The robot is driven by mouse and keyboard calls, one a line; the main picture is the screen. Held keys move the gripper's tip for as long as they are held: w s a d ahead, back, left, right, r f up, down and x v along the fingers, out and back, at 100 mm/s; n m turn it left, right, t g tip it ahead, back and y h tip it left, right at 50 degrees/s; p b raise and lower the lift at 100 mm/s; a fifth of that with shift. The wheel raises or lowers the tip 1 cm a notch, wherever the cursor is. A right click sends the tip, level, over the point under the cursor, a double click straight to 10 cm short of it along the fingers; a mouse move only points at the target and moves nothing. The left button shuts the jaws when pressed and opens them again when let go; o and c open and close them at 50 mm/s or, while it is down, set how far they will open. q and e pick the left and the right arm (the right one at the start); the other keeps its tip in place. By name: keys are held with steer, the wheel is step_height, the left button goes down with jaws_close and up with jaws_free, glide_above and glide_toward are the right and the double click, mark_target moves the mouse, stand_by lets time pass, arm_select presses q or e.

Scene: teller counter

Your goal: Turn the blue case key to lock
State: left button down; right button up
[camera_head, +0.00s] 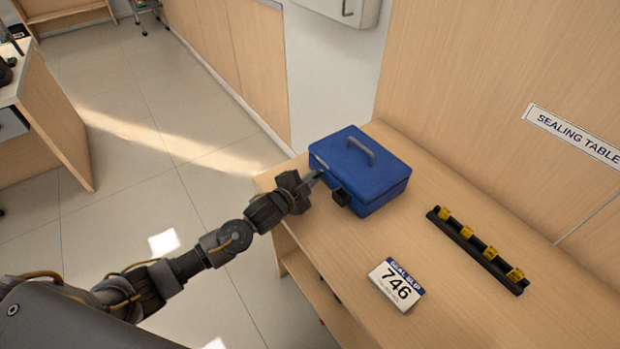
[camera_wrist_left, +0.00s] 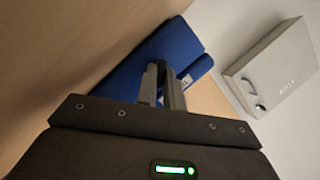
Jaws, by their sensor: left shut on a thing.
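The blue case (camera_head: 358,170) stands closed on the wooden table, its handle (camera_head: 361,147) on top of the lid. A black block (camera_head: 341,196) sits at its front face. My left gripper (camera_head: 314,178) is at the left part of that front, its fingers close to the case. In the left wrist view the two fingers (camera_wrist_left: 163,84) are nearly together, with the blue case (camera_wrist_left: 158,62) right beyond them. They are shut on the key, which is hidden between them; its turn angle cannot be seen. My right gripper is not in view.
A white card reading 746 (camera_head: 396,284) lies on the table (camera_head: 437,237) in front of the case. A black rack (camera_head: 490,262) with several yellow tags lies to the right. A wooden wall (camera_head: 510,60) with a SEALING TABLE sign (camera_head: 577,133) stands behind.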

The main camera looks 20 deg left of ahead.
arm_select(q)
steer(key=n+g+p, duration=0.1)
steer(key=n+p, duration=0.1)
steer(key=p, duration=0.1)
steer(key=n+g+h+p, duration=0.1)
steer(key=p, duration=0.2)
steer(key=shift+w+a+r+n, duration=0.1)
steer(key=shift+a+r+n, duration=0.05)
steer(key=shift+r+n, duration=0.25)
steer(key=shift+n+g+h+p, duration=0.45)
steer(key=shift+n+p, duration=0.35)
steer(key=shift+p, duration=0.4)
steer(key=shift+w+a+f+n+g+h+p, duration=0.1)
steer(key=shift+f+n+g+h+p, duration=0.1)
steer(key=shift+n+g+h+p, duration=0.6)
steer(key=shift+n+t+y, duration=0.25)
steer(key=shift+n+y, duration=0.05)
steer(key=shift+y, duration=0.05)
steer(key=c, duration=1.5)
jaws_free()
steer(key=b+v, duration=0.1)
steer(key=v, duration=0.9)
steer(key=shift+s+a+r, duration=0.1)
steer(key=shift+s+a, duration=0.15)
steer(key=shift+a, duration=0.05)
